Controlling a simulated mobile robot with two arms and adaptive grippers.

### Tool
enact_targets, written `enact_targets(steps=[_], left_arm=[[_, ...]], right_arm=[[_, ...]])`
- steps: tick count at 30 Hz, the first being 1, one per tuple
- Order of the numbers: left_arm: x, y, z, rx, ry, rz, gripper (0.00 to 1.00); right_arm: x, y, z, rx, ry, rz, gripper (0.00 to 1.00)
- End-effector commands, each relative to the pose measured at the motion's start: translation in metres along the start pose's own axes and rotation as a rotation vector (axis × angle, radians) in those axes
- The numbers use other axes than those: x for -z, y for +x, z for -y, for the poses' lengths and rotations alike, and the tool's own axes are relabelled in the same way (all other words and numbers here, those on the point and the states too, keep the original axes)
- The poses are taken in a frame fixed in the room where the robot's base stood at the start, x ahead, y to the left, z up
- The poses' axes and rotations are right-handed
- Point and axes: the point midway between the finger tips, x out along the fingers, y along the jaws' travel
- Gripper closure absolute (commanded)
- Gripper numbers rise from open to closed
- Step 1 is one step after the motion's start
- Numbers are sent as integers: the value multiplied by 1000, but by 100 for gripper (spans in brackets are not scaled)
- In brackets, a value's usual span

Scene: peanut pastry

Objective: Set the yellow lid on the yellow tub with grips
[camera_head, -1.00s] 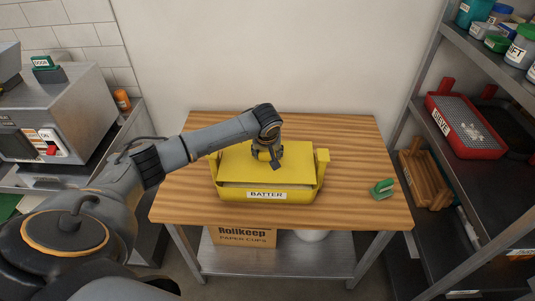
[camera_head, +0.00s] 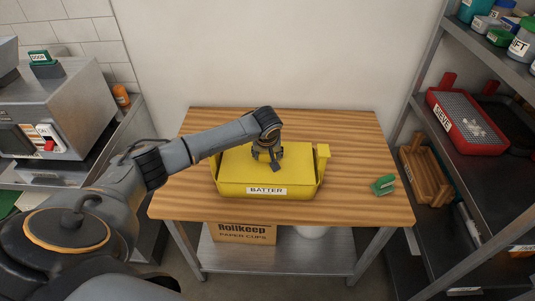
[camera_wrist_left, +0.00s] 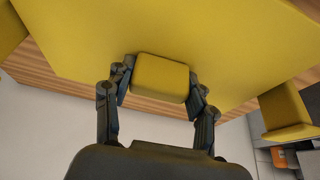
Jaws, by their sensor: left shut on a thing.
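The yellow lid (camera_head: 237,163) is a flat panel lying over the top of the yellow tub (camera_head: 228,189), which carries a BATTER label on its front. It looks level, and its front edge meets the tub's front; I cannot tell whether it is fully seated. The tub's right grip (camera_head: 322,154) stands up beside the lid. My left gripper (camera_head: 270,158) is over the lid and shut on its block-shaped knob. In the left wrist view the knob (camera_wrist_left: 160,76) sits between the fingers. My right gripper is not in view.
The wooden table (camera_head: 345,205) is clear around the tub, apart from a green object (camera_head: 383,185) at the right. A shelf rack with a red sieve (camera_head: 468,122) stands right. A metal machine (camera_head: 65,90) stands left. A paper-cups box (camera_head: 243,233) sits below.

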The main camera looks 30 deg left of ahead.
Motion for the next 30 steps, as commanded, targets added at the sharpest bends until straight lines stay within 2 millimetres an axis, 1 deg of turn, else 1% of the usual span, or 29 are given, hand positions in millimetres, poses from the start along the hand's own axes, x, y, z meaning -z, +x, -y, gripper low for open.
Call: enact_targets(steps=[23, 24, 26, 27, 30], left_arm=[[-3, 9, 0, 0, 0, -1, 77], [-3, 9, 0, -1, 0, -1, 38], [-3, 9, 0, 0, 0, -1, 26], [-3, 9, 0, 0, 0, 0, 18], [-4, 9, 0, 0, 0, 0, 0]], right_arm=[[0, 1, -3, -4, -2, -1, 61], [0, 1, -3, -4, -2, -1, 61], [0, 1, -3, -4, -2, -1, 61], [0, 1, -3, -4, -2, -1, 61], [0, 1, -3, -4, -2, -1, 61]])
